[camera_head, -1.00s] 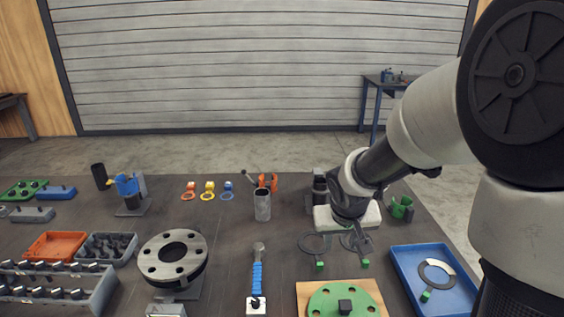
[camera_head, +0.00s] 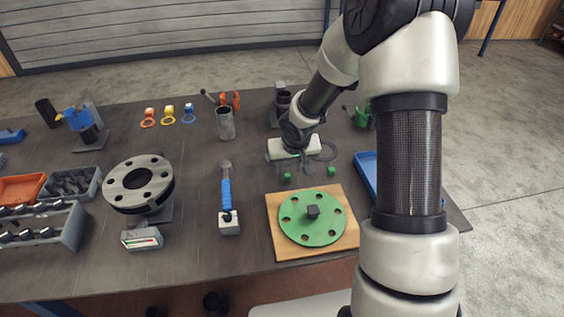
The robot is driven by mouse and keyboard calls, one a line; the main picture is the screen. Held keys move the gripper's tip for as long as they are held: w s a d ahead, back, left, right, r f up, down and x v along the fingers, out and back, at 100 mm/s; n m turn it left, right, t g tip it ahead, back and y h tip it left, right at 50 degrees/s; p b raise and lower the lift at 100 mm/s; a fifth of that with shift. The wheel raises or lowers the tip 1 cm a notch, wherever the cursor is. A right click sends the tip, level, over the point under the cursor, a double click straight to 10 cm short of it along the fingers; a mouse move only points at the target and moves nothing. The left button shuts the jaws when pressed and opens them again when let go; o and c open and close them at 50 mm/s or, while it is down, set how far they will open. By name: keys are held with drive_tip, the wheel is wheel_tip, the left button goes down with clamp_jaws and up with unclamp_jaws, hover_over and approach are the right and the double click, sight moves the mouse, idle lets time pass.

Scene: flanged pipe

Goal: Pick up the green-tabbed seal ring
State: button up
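Two thin dark seal rings with green tabs lie side by side on the dark bench, right of centre. The right ring (camera_head: 333,152) shows partly, with its green tab (camera_head: 331,171) in front. The left ring is mostly hidden under my gripper; its green tab (camera_head: 287,177) shows in front of it. My gripper (camera_head: 292,166), with a white hand body, is over the left ring and beside the right one. Its fingers are small and blend with the rings, so I cannot tell whether it is open, shut or touching a ring.
A green flange disc (camera_head: 293,231) on a wooden board (camera_head: 279,250) lies in front of the rings. A blue tray (camera_head: 366,173) is mostly behind my arm. A blue-handled tool (camera_head: 226,193) and a grey flange (camera_head: 119,182) are left. A metal cup (camera_head: 225,124) stands behind.

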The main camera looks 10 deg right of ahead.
sight(288, 175)
drive_tip(key=shift+b+x, duration=0.3)
drive_tip(key=shift+x, duration=2.4)
clamp_jaws()
